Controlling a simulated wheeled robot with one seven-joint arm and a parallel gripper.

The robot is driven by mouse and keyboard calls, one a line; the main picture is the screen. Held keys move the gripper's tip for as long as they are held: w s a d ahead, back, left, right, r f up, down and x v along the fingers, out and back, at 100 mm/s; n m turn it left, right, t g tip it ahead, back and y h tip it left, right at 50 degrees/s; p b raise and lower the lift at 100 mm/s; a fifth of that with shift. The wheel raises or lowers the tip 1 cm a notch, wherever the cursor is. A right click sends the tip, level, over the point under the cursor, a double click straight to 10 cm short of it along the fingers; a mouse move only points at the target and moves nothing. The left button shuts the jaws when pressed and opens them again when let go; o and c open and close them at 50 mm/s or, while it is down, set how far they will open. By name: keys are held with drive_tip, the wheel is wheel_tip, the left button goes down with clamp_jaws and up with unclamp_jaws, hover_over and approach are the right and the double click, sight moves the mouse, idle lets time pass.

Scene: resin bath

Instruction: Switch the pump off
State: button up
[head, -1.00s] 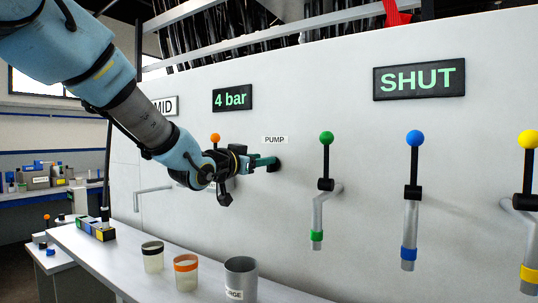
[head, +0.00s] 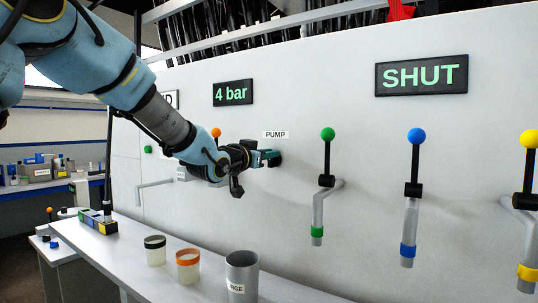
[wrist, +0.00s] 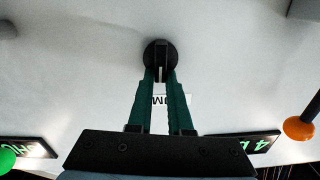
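The pump knob (wrist: 160,50) is a round black knob with a raised bar and a white mark, on the pale wall panel. In the head view the PUMP label (head: 275,134) is just above it; in the wrist view the label is upside down and partly hidden by the fingers. My gripper (head: 272,157) reaches the knob from the left, hiding most of it there. In the wrist view its two green fingers (wrist: 160,76) lie either side of the knob's bar and appear closed on it. The display (head: 233,92) reads "4 bar".
Levers with orange (head: 216,132), green (head: 327,134), blue (head: 416,136) and yellow (head: 529,139) balls stick out of the panel. A second display (head: 421,75) reads "SHUT". Cups (head: 187,266) and a grey metal beaker (head: 242,275) stand on the shelf below.

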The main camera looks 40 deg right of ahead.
clamp_jaws()
drive_tip(key=shift+f, duration=0.1)
drive_tip(key=shift+w+n+b, duration=0.1)
drive_tip(key=shift+n+b, duration=0.4)
drive_tip(key=shift+n, duration=0.4)
drive_tip(key=o, duration=0.6)
unclamp_jaws()
drive_tip(key=shift+o, duration=0.2)
drive_tip(key=shift+a, duration=0.1)
